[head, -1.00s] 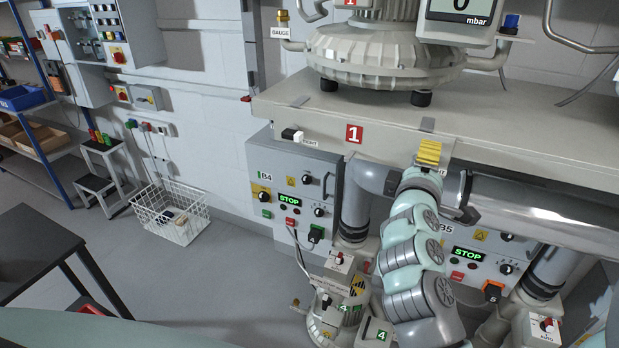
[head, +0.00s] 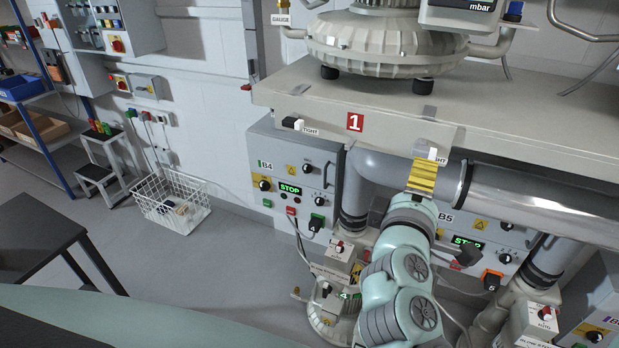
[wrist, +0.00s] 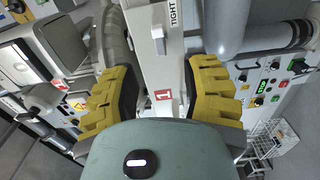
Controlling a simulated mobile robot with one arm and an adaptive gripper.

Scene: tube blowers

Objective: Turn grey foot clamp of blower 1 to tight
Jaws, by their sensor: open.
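Blower 1 (head: 375,40) stands on the bench above a red "1" sign (head: 355,122). The grey foot clamp (head: 432,152) is a small pale block on the bench's front edge, right of the sign, with a TIGHT label partly showing beside it. In the wrist view, the clamp (wrist: 157,40) lies beyond and between my fingers, beside the TIGHT label. My gripper (head: 423,178) is just below the clamp in the head view. In the wrist view, its yellow fingers (wrist: 161,75) are spread with nothing between them. The clamp's exact turn is hard to tell.
A black-and-white clamp (head: 293,123) with its own TIGHT label sits further left on the edge. A thick grey pipe (head: 540,200) runs under the bench, close right of my gripper. Control box B4 (head: 290,175) is below left. A wire basket (head: 170,202) stands on the floor.

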